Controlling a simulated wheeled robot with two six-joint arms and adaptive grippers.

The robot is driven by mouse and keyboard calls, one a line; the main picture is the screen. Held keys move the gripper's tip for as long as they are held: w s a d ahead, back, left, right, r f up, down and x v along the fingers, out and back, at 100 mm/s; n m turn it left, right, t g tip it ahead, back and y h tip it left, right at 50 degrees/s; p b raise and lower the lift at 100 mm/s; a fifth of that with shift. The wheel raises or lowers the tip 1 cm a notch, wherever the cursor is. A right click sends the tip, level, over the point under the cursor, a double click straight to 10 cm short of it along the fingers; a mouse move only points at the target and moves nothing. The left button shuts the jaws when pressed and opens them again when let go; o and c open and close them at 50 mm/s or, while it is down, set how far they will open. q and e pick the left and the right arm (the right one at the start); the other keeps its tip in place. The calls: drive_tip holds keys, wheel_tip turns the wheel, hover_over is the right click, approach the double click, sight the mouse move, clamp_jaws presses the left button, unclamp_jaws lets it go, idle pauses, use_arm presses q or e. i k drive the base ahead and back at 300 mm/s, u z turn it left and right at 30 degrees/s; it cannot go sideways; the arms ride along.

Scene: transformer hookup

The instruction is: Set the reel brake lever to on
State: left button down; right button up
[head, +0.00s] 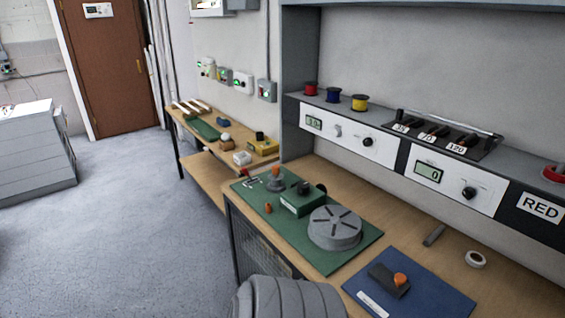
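A grey round reel-like disc (335,226) with dark slots lies on the green mat (318,262) on the wooden bench. Behind it is a green box (302,203) with a dark round part on top. A grey piece with an orange top (275,179) stands at the mat's far left, and a small orange part (268,208) sits near its left edge. A dark block with an orange knob (400,280) sits on the blue mat at the front. I cannot tell which part is the reel brake lever or how it is set. Neither gripper is in view.
A grey rounded, ribbed form (287,299) rises in front of the bench. A tape roll (475,259) and a small dark bar (434,235) lie on the wood to the right. Instrument panels (455,181) line the back. Open floor (140,240) is at left.

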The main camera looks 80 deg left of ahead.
sight(244, 170)
drive_tip(key=u, duration=2.95)
drive_tip(key=i, duration=0.45)
drive_tip(key=u, duration=0.15)
